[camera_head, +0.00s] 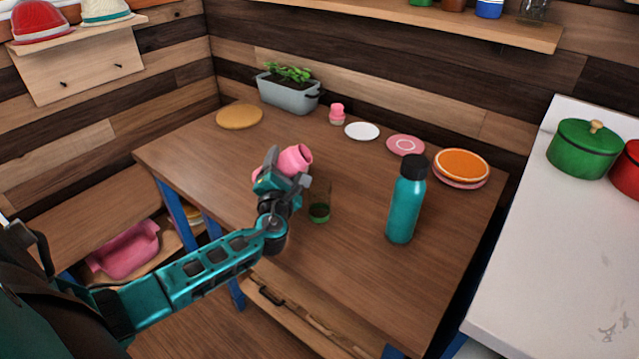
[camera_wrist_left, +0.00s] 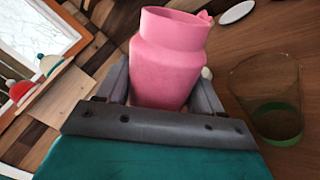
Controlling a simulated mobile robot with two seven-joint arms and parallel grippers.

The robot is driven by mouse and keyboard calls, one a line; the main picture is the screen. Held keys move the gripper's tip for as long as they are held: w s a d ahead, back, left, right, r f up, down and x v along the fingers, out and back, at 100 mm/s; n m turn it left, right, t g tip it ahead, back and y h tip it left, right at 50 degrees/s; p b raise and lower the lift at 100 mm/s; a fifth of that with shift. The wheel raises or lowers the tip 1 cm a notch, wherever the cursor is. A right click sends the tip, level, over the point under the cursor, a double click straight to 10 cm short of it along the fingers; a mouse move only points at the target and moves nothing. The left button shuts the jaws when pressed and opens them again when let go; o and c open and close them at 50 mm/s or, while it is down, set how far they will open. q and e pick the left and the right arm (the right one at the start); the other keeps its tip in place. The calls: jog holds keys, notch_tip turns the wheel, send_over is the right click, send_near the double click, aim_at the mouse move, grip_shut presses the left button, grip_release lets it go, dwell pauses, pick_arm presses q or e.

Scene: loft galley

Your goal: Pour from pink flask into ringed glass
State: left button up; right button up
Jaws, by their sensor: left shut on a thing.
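The pink flask (camera_head: 295,158) is held by my left gripper (camera_head: 283,168) above the wooden table, tilted to the right in the head view. In the left wrist view the flask (camera_wrist_left: 168,62) sits between the two grey fingers (camera_wrist_left: 165,90), its open mouth away from the palm. The ringed glass (camera_head: 319,209) stands upright on the table, clear with a green band at its base. It is just right of and below the flask. It also shows at the right of the left wrist view (camera_wrist_left: 276,115). No liquid stream shows. My right gripper is not in view.
A teal bottle (camera_head: 405,200) with a black cap stands right of the glass. Along the back are a planter (camera_head: 289,92), a small pink shaker (camera_head: 337,114), a white plate (camera_head: 362,131), a pink plate (camera_head: 405,145) and stacked plates (camera_head: 461,165).

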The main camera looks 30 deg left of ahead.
pick_arm(q)
jog(key=shift+r, duration=0.2)
jog(key=shift+f+m, duration=0.3)
jog(key=shift+m, duration=0.2)
jog(key=shift+a+f+m+b, duration=0.15)
jog(key=shift+f+m+b, duration=0.45)
jog(key=shift+f+b, duration=0.15)
jog(key=shift+r+m+p, duration=0.6)
jog(key=shift+m, duration=0.4)
jog(key=shift+r+p, duration=0.15)
jog(key=shift+p, duration=0.2)
jog(key=shift+w+d+r+m+p, duration=0.15)
jog(key=shift+d+r+m+p, duration=0.25)
jog(key=shift+m+p, duration=0.6)
jog(key=shift+f+m+p, duration=0.25)
jog(key=shift+m+p, duration=0.05)
dwell(0.3)
jog(key=shift+d+f+m, duration=0.1)
jog(key=shift+f+m, duration=0.05)
jog(key=shift+m, duration=0.35)
dwell(0.4)
jog(key=shift+w+d+r+m+t+h, duration=0.15)
jog(key=shift+d+r+m, duration=0.2)
jog(key=shift+m, duration=0.5)
jog(key=shift+w+d+r+m+t+h, duration=0.15)
jog(key=shift+r+m, duration=0.3)
jog(key=shift+m, duration=0.4)
dwell(1.0)
